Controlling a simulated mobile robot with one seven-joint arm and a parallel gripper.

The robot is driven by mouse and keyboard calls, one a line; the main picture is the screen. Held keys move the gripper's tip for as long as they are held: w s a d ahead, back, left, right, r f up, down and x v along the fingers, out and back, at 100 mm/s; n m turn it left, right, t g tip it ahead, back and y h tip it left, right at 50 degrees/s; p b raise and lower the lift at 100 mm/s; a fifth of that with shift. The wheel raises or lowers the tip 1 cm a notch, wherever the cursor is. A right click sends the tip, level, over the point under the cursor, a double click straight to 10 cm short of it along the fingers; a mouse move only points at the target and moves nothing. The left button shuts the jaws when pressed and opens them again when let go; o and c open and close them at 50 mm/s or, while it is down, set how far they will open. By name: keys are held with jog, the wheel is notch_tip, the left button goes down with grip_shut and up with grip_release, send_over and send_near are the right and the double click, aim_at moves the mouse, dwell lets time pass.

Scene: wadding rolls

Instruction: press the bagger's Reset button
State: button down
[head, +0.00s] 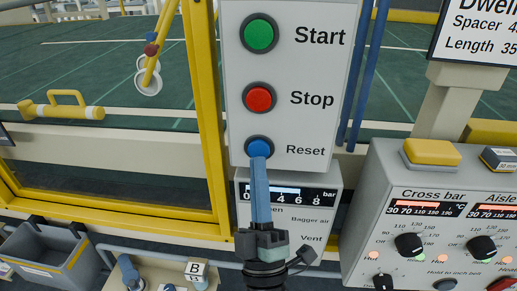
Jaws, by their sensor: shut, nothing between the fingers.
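The blue Reset button (259,146) is the lowest of three buttons on a grey panel (312,70), with the label "Reset" to its right. My gripper (259,160) is shut and empty. It points up from the bottom of the head view, and its fingertips overlap the lower edge of the Reset button. I cannot tell whether they touch it or whether the button is pushed in. The green Start button (259,35) and the red Stop button (259,98) are above it, clear of my gripper.
A pressure gauge box (322,215) sits just below the panel, partly behind my gripper. A yellow frame post (207,110) stands close on the left. A control box (430,215) with dials and a yellow block (431,152) on top stands at right. A grey bin (45,255) is lower left.

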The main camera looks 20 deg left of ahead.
jog(key=s, duration=0.2)
jog(key=s+d+p, duration=0.1)
jog(key=s, duration=0.1)
jog(key=shift+s+d, duration=0.2)
jog(key=shift+s, duration=0.05)
dwell(0.6)
jog(key=w+d+r+m+t+h, duration=0.2)
jog(key=d+r+m+h, duration=0.35)
jog(key=r, duration=0.55)
jog(key=w+d+r+m+t+h, duration=0.2)
jog(key=d+r+m+h, duration=0.3)
jog(key=r, duration=0.6)
jog(key=s+d+r+m+h, duration=0.25)
jog(key=s+r+m, duration=0.5)
jog(key=r, duration=0.45)
notch_tip(320, 180, up, 15)
jog(key=p, duration=1.5)
jog(key=shift+p, duration=0.35)
jog(key=shift+w, duration=0.1)
